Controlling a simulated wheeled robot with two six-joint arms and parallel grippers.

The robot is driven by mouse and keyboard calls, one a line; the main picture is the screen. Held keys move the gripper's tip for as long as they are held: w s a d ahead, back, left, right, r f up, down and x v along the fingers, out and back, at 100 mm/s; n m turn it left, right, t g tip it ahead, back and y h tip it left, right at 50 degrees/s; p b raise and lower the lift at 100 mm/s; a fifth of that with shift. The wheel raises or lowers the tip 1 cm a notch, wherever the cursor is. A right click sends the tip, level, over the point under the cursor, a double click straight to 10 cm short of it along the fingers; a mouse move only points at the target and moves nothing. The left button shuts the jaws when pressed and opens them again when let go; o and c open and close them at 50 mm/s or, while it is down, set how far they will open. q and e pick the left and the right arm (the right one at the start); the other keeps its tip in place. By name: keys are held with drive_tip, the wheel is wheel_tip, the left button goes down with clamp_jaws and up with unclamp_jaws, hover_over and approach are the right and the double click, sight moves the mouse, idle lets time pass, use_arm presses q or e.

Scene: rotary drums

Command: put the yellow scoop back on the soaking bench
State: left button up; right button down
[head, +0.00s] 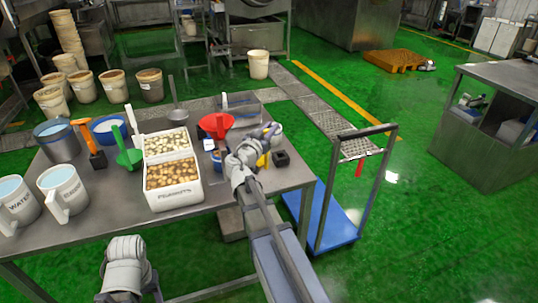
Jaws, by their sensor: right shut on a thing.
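The steel bench (223,199) stands at the left and middle. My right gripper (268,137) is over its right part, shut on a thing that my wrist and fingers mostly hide. A small yellow piece (263,160), which looks like part of the yellow scoop, shows just below my fingers. I cannot tell whether it touches the bench. A green scoop (128,156) and an orange-handled tool (97,158) are on the left of the bench. Of my left arm only a grey joint shows at the bottom left; its fingers are not seen.
A blue trolley (338,225) with an upright frame is close on the right. The bench's front right is clear.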

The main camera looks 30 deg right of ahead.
wheel_tip(320, 180, down, 6)
drive_tip(key=b, duration=0.5)
drive_tip(key=shift+f, duration=0.25)
drive_tip(key=shift+f, duration=0.15)
drive_tip(key=c, duration=0.8)
unclamp_jaws()
drive_tip(key=v, duration=1.2)
drive_tip(key=shift+r, duration=0.25)
